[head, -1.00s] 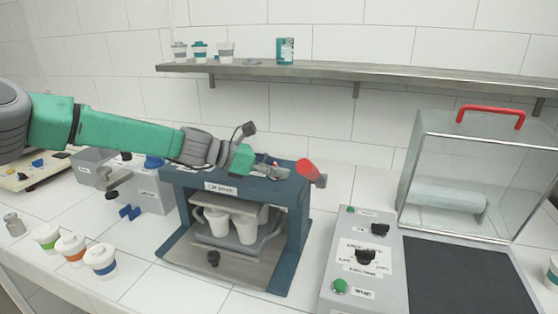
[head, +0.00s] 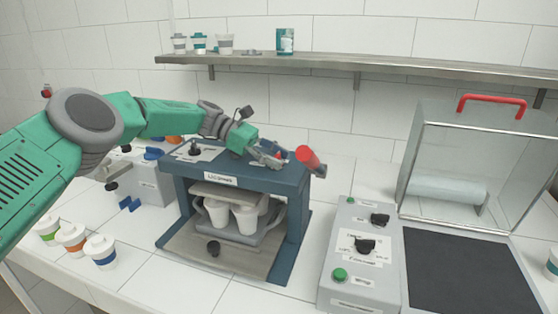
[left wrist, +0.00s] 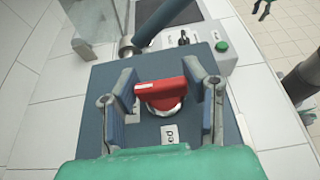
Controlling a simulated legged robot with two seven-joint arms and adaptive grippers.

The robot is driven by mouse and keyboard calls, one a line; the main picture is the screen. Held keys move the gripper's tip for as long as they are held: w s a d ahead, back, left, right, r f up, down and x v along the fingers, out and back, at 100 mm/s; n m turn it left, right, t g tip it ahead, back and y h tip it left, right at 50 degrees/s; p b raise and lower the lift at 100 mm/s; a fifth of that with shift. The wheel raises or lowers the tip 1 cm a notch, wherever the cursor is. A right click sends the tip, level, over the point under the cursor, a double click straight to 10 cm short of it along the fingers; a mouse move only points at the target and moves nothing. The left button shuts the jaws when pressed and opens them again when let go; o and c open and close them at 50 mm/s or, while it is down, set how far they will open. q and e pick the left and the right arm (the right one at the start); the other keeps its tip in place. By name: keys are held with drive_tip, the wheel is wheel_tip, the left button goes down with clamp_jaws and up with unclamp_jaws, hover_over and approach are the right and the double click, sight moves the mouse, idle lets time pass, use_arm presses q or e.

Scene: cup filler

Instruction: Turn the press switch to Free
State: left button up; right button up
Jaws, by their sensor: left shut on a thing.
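The lid press (head: 235,180) is a dark blue frame standing in the middle of the counter. My left gripper (head: 272,156) is low over the right part of its top. In the left wrist view, the red press switch (left wrist: 163,92) sits between the two fingers of my left gripper (left wrist: 165,88), which is shut on it. The red grip of the switch lies crosswise, from one finger to the other. A white label (left wrist: 170,134) lies beside it, only partly readable. In the head view the gripper mostly hides the switch. My right gripper is not in view.
A red-ended lever (head: 310,160) sticks up at the press's right end, close to my gripper. Two white cups (head: 246,218) stand inside the press. A grey control box (head: 360,255) and glass case (head: 460,170) are to the right. A shelf (head: 350,63) runs behind.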

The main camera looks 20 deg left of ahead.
sight(276, 154)
use_arm(q)
drive_tip(key=shift+w+a+r, duration=0.1)
drive_tip(key=shift+w+a, duration=0.05)
drive_tip(key=shift+a, duration=0.05)
idle(0.3)
drive_tip(key=o, duration=1)
drive_tip(key=shift+c, duration=0.2)
drive_tip(key=shift+o, duration=1.1)
drive_tip(key=shift+a, duration=0.1)
drive_tip(key=shift+w+a, duration=0.1)
wheel_tip(276, 154, up, 8)
drive_tip(key=shift+w+r, duration=0.1)
drive_tip(key=shift+r, duration=0.15)
drive_tip(key=shift+a+r, duration=0.15)
drive_tip(key=shift+r, duration=0.35)
